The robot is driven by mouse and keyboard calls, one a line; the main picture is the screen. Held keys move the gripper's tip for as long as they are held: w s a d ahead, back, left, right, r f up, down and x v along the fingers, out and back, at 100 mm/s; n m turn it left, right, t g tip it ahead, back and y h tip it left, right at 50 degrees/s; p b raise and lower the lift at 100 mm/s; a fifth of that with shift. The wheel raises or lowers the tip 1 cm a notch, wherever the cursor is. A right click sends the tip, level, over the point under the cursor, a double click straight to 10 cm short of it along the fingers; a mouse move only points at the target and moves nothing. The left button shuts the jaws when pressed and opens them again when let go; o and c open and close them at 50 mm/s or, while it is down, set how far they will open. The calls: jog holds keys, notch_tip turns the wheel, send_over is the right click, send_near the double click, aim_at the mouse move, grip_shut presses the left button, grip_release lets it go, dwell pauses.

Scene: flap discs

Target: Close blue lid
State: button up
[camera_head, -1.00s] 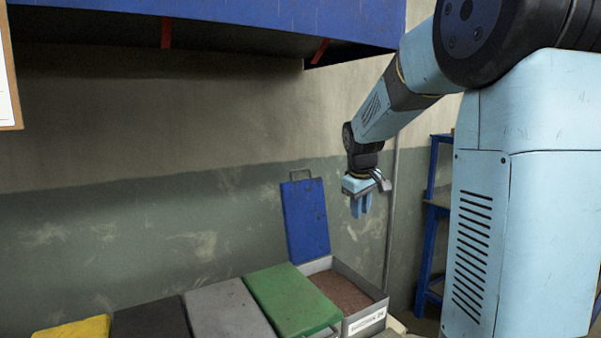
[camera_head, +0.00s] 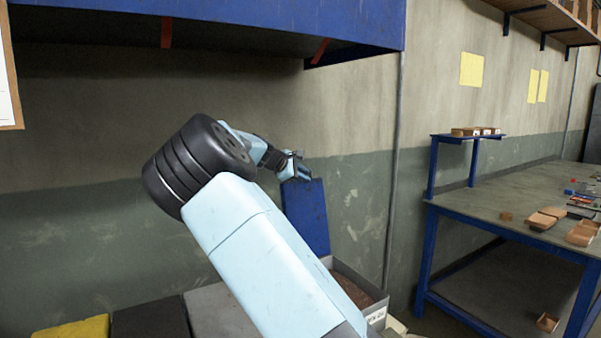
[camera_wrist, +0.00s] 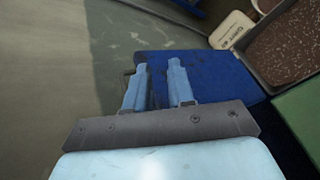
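The blue lid (camera_head: 307,215) stands open, nearly upright, behind the bin with brown grainy contents (camera_head: 374,291) in the head view. My arm covers its lower left side and part of the bin. My gripper (camera_head: 298,173) is at the lid's top edge. In the wrist view, the two fingers of my gripper (camera_wrist: 159,67) are apart, with a gap between them. They lie over the near left part of the blue lid (camera_wrist: 225,72). The lid's wire handle is not clearly seen, and I cannot tell whether the fingers touch the lid.
The bin (camera_wrist: 245,58) with a label lies beyond the lid in the wrist view, beside a green lid (camera_wrist: 300,115). Grey (camera_head: 215,308), black (camera_head: 150,318) and yellow (camera_head: 75,330) lids line up left. A wall stands behind; a blue-legged workbench (camera_head: 510,230) is right.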

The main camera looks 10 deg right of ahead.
jog(key=w+a+r+n+t+h, duration=0.2)
jog(key=w+a+r+n, duration=0.1)
jog(key=a, duration=0.6)
jog(key=x, duration=1.3)
jog(key=shift+w+d+f, duration=0.1)
jog(key=shift+w, duration=0.25)
grip_shut()
